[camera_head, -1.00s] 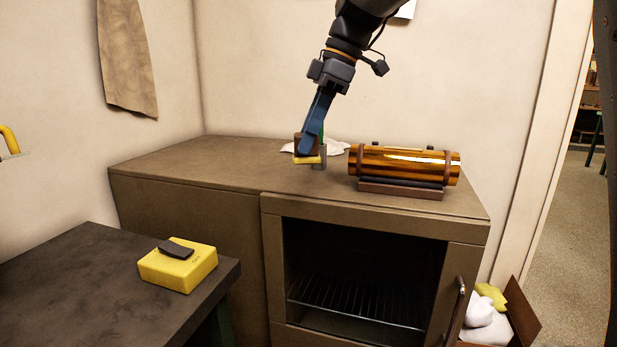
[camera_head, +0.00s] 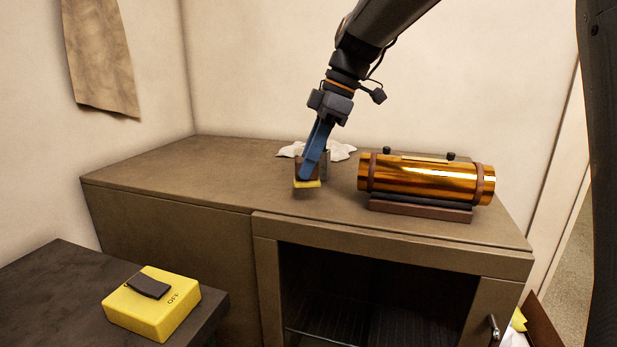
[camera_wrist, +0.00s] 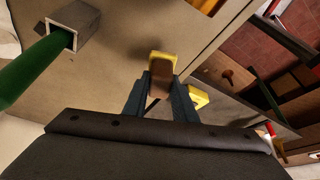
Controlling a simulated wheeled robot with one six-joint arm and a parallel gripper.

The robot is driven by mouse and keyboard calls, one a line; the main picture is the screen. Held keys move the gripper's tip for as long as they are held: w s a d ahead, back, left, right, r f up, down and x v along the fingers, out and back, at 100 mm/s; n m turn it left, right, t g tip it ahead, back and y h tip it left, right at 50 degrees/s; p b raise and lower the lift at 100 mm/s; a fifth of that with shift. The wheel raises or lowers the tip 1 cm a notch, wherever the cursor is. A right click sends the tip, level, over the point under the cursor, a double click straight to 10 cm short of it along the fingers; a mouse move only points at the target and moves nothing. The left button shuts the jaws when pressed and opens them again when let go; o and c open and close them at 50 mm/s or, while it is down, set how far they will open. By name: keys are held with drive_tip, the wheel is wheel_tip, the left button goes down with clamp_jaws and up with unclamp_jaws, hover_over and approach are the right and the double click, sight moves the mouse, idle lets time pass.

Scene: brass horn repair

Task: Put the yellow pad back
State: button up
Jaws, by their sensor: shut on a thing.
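The yellow pad (camera_head: 308,184) is a small yellow slab under a brown block. My gripper (camera_head: 309,170) is shut on the brown part and holds the pad over the brown cabinet top (camera_head: 230,185). Whether it touches the surface is hard to tell. In the wrist view the pad (camera_wrist: 162,56) shows yellow between the blue fingers of my gripper (camera_wrist: 160,92). The fingers hide part of the brown block. A second yellow patch (camera_wrist: 199,98) shows beside the right finger; I cannot tell what it belongs to.
A shiny amber cylinder (camera_head: 425,181) lies on a cradle to the right. A white cloth (camera_head: 340,151) lies behind my gripper. A grey square tube with a green rod (camera_wrist: 75,25) is close by. A yellow box marked OFF (camera_head: 165,318) sits on the dark table. The cabinet's left top is clear.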

drive_tip(key=shift+f, duration=1.8)
drive_tip(key=shift+f, duration=0.2)
drive_tip(key=o, duration=1)
drive_tip(key=shift+r, duration=0.1)
drive_tip(key=v, duration=1.2)
drive_tip(key=shift+b, duration=0.45)
drive_tip(key=shift+r, duration=0.15)
